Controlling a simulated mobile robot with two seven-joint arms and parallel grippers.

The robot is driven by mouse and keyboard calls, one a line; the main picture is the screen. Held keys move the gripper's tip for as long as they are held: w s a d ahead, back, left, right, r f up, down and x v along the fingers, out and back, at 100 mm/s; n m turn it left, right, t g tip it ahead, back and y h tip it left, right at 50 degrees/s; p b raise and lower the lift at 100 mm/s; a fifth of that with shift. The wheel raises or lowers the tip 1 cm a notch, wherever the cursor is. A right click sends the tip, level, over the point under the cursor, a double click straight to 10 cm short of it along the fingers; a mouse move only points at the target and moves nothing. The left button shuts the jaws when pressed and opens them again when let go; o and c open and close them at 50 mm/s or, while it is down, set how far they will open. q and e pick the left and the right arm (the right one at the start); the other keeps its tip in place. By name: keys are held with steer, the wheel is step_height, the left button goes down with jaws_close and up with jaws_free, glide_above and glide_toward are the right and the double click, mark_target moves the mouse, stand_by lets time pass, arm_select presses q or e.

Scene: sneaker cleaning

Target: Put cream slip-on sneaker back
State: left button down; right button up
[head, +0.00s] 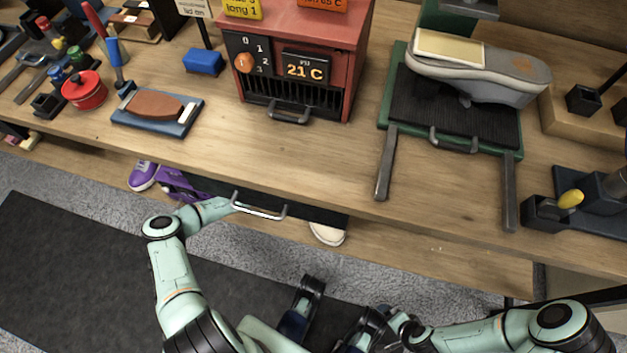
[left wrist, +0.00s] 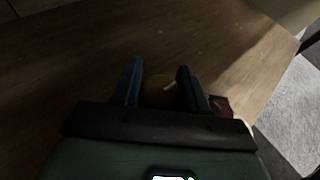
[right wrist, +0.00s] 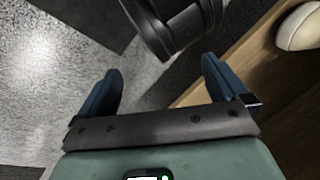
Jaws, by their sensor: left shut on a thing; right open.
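The cream slip-on sneaker (head: 327,234) shows only in part at the edge below the bench top; the rest is hidden by the bench. A pale rounded shoe end (right wrist: 300,28) also shows at the top right in the right wrist view. My left arm reaches under the bench, so its gripper is hidden in the head view. In the left wrist view my left gripper (left wrist: 160,85) is shut on a dim yellowish-tan thing, apparently the sneaker in shadow, over a wooden surface. My right gripper (right wrist: 162,85) is open and empty above the floor, in front of the bench.
A purple sneaker (head: 143,176) and a dark panel with a metal handle (head: 258,208) are below the bench top. A red heater box (head: 300,55) stands on the bench. The floor in front is clear.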

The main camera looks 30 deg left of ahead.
arm_select(q)
steer(key=shift+f, duration=0.7)
steer(key=c, duration=0.6)
jaws_free()
arm_select(e)
steer(key=shift+w+d+f, duration=0.25)
steer(key=shift+w+f, duration=0.05)
steer(key=shift+w, duration=0.15)
arm_select(q)
steer(key=p+v, duration=0.3)
steer(key=v, duration=0.9)
arm_select(e)
steer(key=s+a+r+g, duration=0.1)
steer(key=s+a+r, duration=0.1)
steer(key=s, duration=0.3)
steer(key=shift+a+r+y, duration=0.2)
steer(key=shift+r+y, duration=0.1)
steer(key=shift+r, duration=0.55)
